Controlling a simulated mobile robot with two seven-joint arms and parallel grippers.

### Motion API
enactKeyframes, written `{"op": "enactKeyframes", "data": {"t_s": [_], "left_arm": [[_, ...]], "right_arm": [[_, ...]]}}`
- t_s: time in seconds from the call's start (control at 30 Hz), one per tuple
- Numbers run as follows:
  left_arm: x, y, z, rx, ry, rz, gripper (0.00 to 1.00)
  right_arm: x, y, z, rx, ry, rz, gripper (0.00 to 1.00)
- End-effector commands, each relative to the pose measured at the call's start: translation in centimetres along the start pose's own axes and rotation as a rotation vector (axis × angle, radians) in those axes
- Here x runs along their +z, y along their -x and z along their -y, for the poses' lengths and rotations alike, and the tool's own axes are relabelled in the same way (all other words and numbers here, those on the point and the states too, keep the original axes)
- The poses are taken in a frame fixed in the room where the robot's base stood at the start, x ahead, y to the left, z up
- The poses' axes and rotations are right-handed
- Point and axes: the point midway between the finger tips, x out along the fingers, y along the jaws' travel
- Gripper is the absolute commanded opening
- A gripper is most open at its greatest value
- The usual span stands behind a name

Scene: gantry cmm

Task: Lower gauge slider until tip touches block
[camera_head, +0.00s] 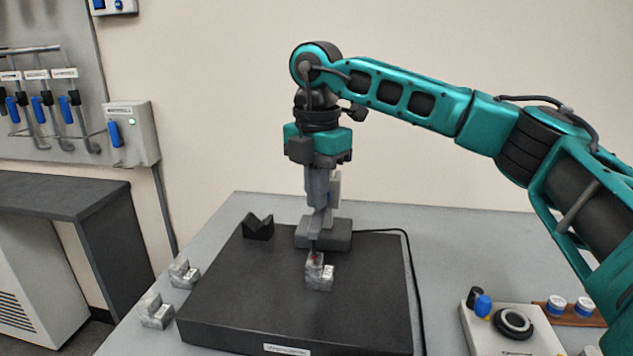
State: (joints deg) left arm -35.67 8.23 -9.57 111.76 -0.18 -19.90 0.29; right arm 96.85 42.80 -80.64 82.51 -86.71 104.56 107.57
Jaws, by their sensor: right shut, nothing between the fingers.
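A grey metal block (319,278) with a stepped shape sits on the black surface plate (245,310). The gauge stand (340,240) is just behind the block, its grey base toward the plate's back edge. A small red spot shows at the block's top, where the gauge tip seems to be; whether the tip touches the block is too small to tell. My right gripper (317,204) points straight down over the stand, shut and empty. It hides much of the stand's column and the slider. My left gripper is not in view.
A black V-block (258,226) sits at the plate's back left. Two more metal blocks (183,272) (157,310) lie on the grey table left of the plate. A control box (510,330) with knobs stands at the right. A black cable runs along the plate's right side.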

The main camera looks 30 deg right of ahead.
Motion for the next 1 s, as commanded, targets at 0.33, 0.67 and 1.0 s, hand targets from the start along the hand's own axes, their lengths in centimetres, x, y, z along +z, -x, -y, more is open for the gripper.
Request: {"op": "enactKeyframes", "data": {"t_s": [0.33, 0.67, 1.0], "left_arm": [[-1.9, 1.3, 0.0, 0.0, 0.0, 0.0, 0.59], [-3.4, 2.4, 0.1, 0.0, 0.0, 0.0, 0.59], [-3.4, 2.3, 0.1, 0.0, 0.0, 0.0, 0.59]], "right_arm": [[0.0, 2.8, 0.0, 0.001, 0.0, 0.0, 0.0], [0.0, 5.0, 0.0, 0.001, 0.0, 0.0, 0.0], [0.0, 5.1, 0.0, 0.001, 0.0, 0.0, 0.0]]}}
